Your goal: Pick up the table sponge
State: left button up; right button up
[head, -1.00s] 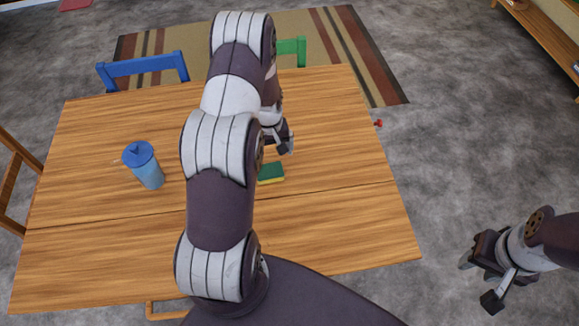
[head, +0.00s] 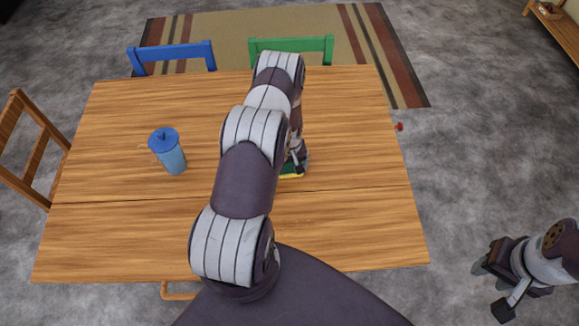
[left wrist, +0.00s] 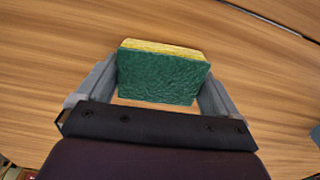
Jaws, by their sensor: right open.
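The table sponge (left wrist: 165,78) has a green face and a yellow layer. In the left wrist view it sits between the two fingers of my left gripper (left wrist: 160,85), with little or no gap at its sides. I cannot tell whether the fingers press on it. In the head view part of the sponge (head: 291,175) shows below my left gripper (head: 299,160), low at the tabletop; the arm hides the rest. My right gripper (head: 492,284) is open and empty, off the table at lower right.
The wooden table (head: 350,220) also holds a blue tumbler (head: 168,152) left of my left arm. A blue chair (head: 172,56) and a green chair (head: 290,46) stand at the far edge, a wooden chair (head: 38,140) at the left. The table's right side is clear.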

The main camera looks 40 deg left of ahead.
aim_at(291, 166)
pick_arm(q)
jog(key=shift+c, duration=0.2)
jog(key=shift+a, duration=0.1)
jog(key=shift+r, duration=0.25)
jog(key=r+b, duration=0.1)
jog(key=r, duration=0.1)
jog(key=d+r, duration=0.1)
jog(key=r, duration=0.1)
jog(key=shift+b, duration=0.35)
jog(key=s+d+r+b, duration=0.2)
jog(key=d+r, duration=0.4)
jog(key=d, duration=0.4)
jog(key=shift+s+d+r, duration=0.2)
jog(key=shift+d+r, duration=0.05)
jog(key=shift+d, duration=0.05)
